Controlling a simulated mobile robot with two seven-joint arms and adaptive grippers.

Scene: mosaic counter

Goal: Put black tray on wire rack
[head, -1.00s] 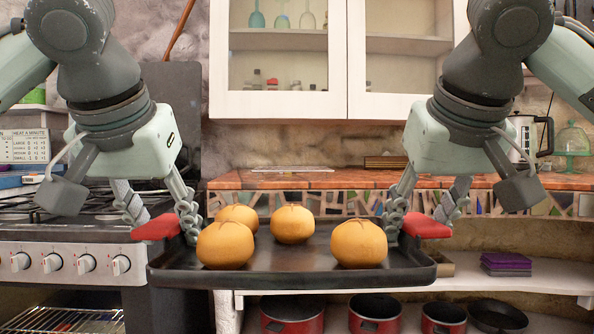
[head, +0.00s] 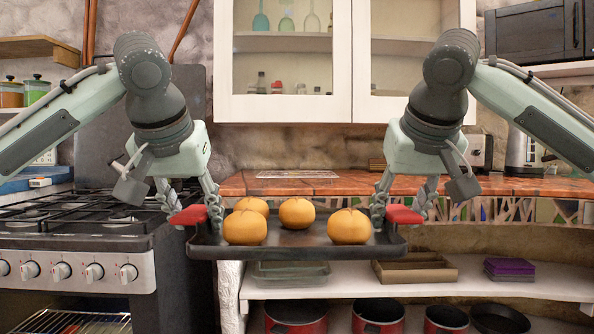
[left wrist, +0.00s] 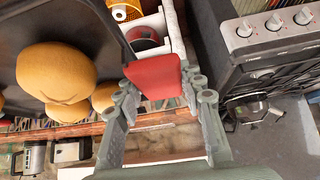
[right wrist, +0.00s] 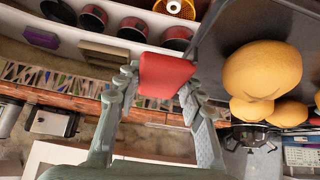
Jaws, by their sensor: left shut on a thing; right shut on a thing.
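The black tray (head: 297,252) is held level in front of the counter and carries several round golden buns (head: 349,227). My left gripper (head: 191,214) is shut on the tray's left red handle, which shows in the left wrist view (left wrist: 154,76). My right gripper (head: 401,214) is shut on the right red handle, which shows in the right wrist view (right wrist: 166,76). A thin, flat, grey thing that looks like the wire rack (head: 298,174) lies on the countertop behind the tray; its bars are too fine to make out.
The tiled counter (head: 345,185) has bare top around the rack. A stove (head: 75,225) stands at the left. A white shelf (head: 470,283) below holds brown trays (head: 415,270) and purple squares (head: 508,268), with red pots (head: 377,313) underneath. A white cabinet (head: 341,108) hangs above.

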